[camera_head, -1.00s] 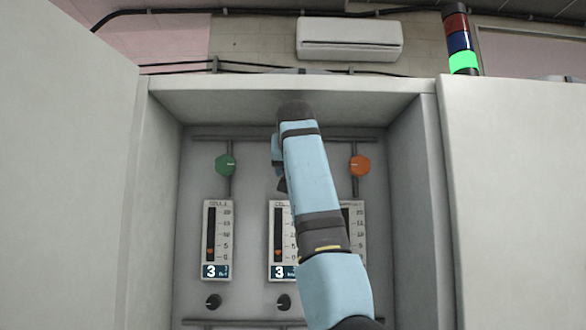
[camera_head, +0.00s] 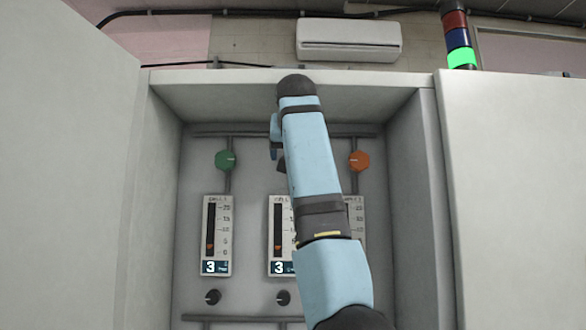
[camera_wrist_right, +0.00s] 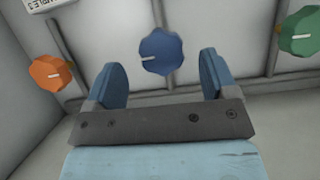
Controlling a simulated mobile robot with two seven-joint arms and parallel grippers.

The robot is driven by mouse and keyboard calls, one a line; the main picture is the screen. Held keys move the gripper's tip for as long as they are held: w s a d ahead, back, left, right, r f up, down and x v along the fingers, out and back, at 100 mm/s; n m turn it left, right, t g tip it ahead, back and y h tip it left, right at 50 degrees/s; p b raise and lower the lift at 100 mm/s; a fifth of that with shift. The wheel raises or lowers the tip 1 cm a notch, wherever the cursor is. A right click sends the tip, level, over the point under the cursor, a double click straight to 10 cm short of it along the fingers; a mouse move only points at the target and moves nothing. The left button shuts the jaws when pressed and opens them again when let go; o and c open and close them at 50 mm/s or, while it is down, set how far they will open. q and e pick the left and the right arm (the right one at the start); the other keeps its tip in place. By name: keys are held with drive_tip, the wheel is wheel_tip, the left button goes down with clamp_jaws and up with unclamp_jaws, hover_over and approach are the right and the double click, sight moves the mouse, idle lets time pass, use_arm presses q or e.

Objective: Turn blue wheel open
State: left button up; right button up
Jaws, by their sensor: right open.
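The blue wheel (camera_wrist_right: 162,52) is a scalloped knob with a white mark, on the panel in the right wrist view. My right gripper (camera_wrist_right: 162,80) is open, with one blue finger on each side of the wheel in that picture. I cannot tell whether the fingers reach fully around it, and no contact shows. In the head view my right arm covers the blue wheel, and the gripper is mostly hidden behind the arm. My left gripper is not in view.
A green knob (camera_head: 225,160) and an orange knob (camera_head: 359,161) flank the hidden wheel. Below are gauges (camera_head: 216,235) and small black knobs (camera_head: 212,297). The cabinet recess has side walls (camera_head: 412,200) and a top edge (camera_head: 230,78).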

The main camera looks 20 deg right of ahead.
drive_tip(key=b+v, duration=0.2)
drive_tip(key=v, duration=0.7)
drive_tip(key=shift+s+a+f, duration=0.1)
drive_tip(key=shift+f, duration=0.05)
